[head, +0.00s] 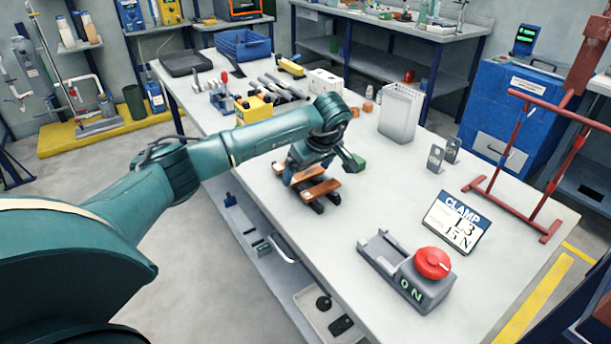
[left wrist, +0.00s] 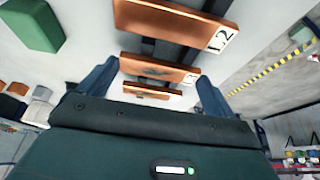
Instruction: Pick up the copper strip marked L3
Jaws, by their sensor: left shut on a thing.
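Copper strips lie across a dark rack (head: 318,207) on the workbench. In the head view, one copper strip (head: 321,190) shows on the near side, beside my left gripper (head: 307,168). In the left wrist view, the top strip (left wrist: 170,22) has a tag that seems to read L2. A middle strip (left wrist: 158,67) lies between the blue fingertips of my left gripper (left wrist: 157,73), its tag too small to read surely. A further strip (left wrist: 150,90) is partly hidden by the gripper body. My left gripper is shut on a copper strip at the rack. My right gripper is not seen.
A green block (head: 356,162) is close to the gripper. A card (head: 453,222) reads CLAMP, L3 and 15 N. A red button (head: 432,263) marked ON, a white basket (head: 400,112), metal brackets (head: 436,157) and a red frame (head: 508,165) stand to the right. Bench between is clear.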

